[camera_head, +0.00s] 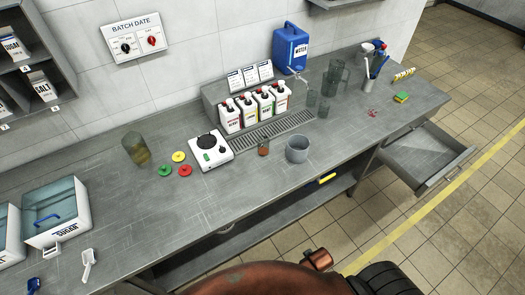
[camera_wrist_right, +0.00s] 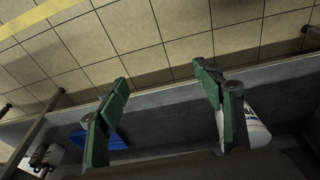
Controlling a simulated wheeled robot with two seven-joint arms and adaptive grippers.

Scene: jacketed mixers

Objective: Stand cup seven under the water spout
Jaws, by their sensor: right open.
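The blue water container (camera_head: 290,47) stands at the back of the counter, and its spout (camera_head: 298,75) points toward the front. Two small clear cups stand close below the spout, one nearer the back (camera_head: 311,98) and one in front of it (camera_head: 323,111). I cannot read any number on them, so I cannot tell which is cup seven. My right gripper (camera_wrist_right: 160,78) is open and empty in the right wrist view, with floor tiles and a dark edge behind its green fingers. My left gripper is not in view.
A clear pitcher (camera_head: 336,77) stands right of the cups. A grey pot (camera_head: 297,149), a small brown jar (camera_head: 263,147) and a white hot plate (camera_head: 210,151) are on the counter (camera_head: 240,185). An open drawer (camera_head: 428,158) juts out at the right. The front-middle counter is clear.

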